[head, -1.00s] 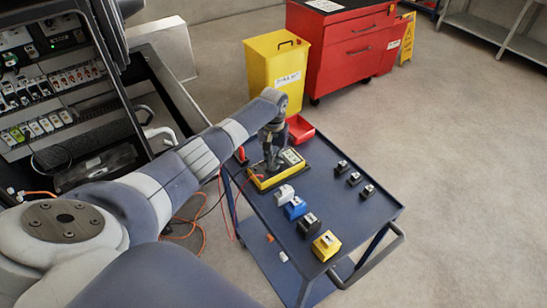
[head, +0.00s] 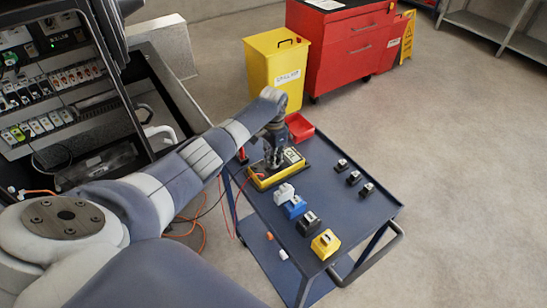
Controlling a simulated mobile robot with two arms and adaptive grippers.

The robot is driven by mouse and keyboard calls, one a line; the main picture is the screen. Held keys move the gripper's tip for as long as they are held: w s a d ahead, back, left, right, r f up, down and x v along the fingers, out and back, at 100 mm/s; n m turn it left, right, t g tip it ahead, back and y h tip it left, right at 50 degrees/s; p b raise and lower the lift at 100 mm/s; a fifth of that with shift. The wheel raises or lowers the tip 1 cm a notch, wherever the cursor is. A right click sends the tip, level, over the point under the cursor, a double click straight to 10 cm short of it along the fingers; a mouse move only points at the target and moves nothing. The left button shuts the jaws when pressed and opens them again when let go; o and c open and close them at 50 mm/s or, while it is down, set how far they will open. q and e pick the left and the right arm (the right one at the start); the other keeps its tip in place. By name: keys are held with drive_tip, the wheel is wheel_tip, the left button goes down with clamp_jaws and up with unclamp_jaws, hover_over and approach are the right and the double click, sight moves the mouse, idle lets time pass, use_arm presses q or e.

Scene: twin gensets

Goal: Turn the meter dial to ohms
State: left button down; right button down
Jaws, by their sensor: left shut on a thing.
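The yellow meter (head: 295,163) lies on the blue cart top (head: 318,197), near its far left part. My left gripper (head: 272,165) points down over the meter's face, at its left part. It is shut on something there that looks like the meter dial. The dial is hidden by the fingers, so its setting cannot be read. The meter's display shows to the right of the gripper. My right gripper is not in view.
White (head: 284,193), blue (head: 295,207), black (head: 308,223) and yellow (head: 325,244) blocks line the cart's left side. Small black parts (head: 354,178) sit at the right. A red bin (head: 299,128) stands behind the meter. An open panel (head: 45,90) is at left.

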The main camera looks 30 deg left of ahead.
use_arm(q)
drive_tip(key=shift+r, duration=0.1)
idle(0.4)
drive_tip(key=c, duration=1.6)
unclamp_jaws()
drive_tip(key=shift+c, duration=0.2)
drive_tip(key=shift+r, duration=0.1)
wheel_tip(320, 180, up, 12)
